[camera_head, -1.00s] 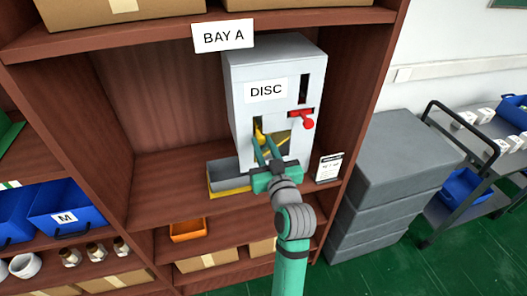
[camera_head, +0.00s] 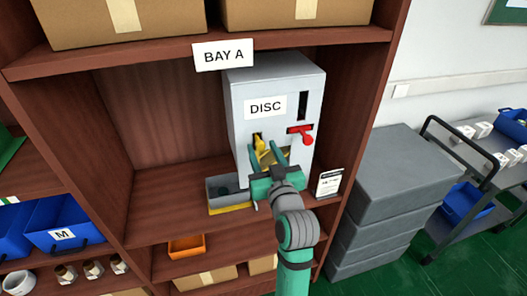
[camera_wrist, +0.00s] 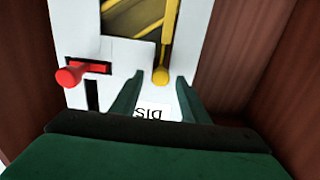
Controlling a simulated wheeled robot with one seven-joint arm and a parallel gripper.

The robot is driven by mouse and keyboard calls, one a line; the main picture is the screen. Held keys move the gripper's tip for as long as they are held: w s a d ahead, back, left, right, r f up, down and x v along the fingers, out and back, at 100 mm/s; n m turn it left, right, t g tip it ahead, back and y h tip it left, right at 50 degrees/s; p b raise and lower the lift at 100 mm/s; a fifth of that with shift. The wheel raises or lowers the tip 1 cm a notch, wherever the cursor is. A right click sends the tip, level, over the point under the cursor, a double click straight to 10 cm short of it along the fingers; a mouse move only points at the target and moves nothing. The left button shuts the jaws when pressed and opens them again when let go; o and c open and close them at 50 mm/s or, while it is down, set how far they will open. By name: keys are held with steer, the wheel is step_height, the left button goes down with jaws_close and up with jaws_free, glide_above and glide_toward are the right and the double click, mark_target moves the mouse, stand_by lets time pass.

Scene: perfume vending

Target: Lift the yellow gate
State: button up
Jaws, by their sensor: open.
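The white dispenser labelled DISC (camera_head: 302,85) stands in the shelf bay. Its yellow gate shows as a round knob (camera_head: 259,144) low on the front; in the wrist view the knob (camera_wrist: 161,75) sits at the end of a yellow bar (camera_wrist: 168,28). My gripper (camera_head: 264,150) is open at the dispenser's front. In the wrist view, which is upside down, the fingertips (camera_wrist: 159,88) lie on either side of the knob in the picture. I cannot tell whether they touch it. My gripper partly hides the dispenser's lower opening in the head view.
A red lever (camera_head: 306,135) sticks out right of the gate; it also shows in the wrist view (camera_wrist: 72,76). A grey tray (camera_head: 212,193) with a yellow front edge lies at lower left. A small sign card (camera_head: 329,183) stands at right. Bay walls flank the dispenser.

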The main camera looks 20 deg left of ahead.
steer(key=v, duration=1)
steer(key=shift+s+d, duration=0.3)
steer(key=s+d+f+m+h, duration=0.2)
steer(key=s+d+f+m, duration=0.15)
steer(key=f, duration=0.35)
steer(key=s+d+f+m+t+h, duration=0.1)
steer(key=s+d+f+m+h, duration=0.2)
steer(key=f, duration=0.4)
steer(key=s+d+f+m+h, duration=0.1)
steer(key=s+d+f+h, duration=0.1)
steer(key=s+f, duration=0.35)
steer(key=s+d+f+h, duration=0.1)
steer(key=s+d+f, duration=0.1)
steer(key=s, duration=0.9)
steer(key=s+d+f+h, duration=0.2)
steer(key=s+f, duration=0.3)
steer(key=s, duration=0.6)
steer(key=shift+s+n+g, duration=0.3)
steer(key=shift+n, duration=0.05)
